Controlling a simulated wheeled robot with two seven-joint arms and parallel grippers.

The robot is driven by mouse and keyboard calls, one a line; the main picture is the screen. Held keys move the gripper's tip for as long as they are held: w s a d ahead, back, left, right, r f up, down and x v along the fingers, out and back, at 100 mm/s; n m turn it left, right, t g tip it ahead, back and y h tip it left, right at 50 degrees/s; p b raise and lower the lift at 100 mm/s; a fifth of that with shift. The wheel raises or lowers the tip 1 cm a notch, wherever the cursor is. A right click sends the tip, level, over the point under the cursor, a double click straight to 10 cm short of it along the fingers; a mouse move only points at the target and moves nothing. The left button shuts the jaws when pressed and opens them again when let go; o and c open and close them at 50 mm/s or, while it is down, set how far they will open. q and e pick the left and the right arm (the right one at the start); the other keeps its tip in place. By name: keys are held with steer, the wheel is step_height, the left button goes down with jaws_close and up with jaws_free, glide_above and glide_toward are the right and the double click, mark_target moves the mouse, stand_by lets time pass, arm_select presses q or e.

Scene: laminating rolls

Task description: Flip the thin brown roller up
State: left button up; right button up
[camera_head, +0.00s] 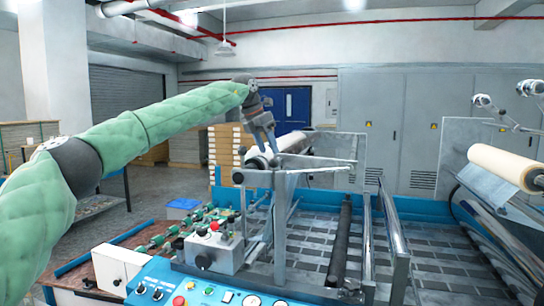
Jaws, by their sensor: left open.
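My left arm, in a green sleeve, reaches in from the left. Its grey gripper (268,145) points down over the near end of a grey roller (292,143) on top of the metal frame (283,190). The gripper is open; I cannot tell whether its fingers touch the roller or the frame. A thin dark, brownish-black roller (341,243) runs lengthwise low over the machine's patterned bed, right of the gripper and well apart from it. No clearly brown thin roller shows elsewhere. My right gripper is not in view.
A thick cream roll (506,167) sits at the right. Metal side bars (392,235) stand beside the dark roller. A grey control box (214,248) and a blue button panel (190,289) are in front. Stacked boards (227,147) and grey cabinets (400,130) stand behind.

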arm_select(q)
steer(key=x, duration=0.2)
steer(key=w+p+x, duration=0.1)
steer(key=x, duration=0.1)
steer(key=shift+a, duration=0.1)
steer(key=shift+s+d+f, duration=0.25)
steer(key=shift+f, duration=0.15)
steer(key=shift+w+f, duration=0.1)
steer(key=shift+f, duration=0.05)
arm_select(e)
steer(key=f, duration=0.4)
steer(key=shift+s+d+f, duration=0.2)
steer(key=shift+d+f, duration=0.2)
arm_select(q)
jaws_close()
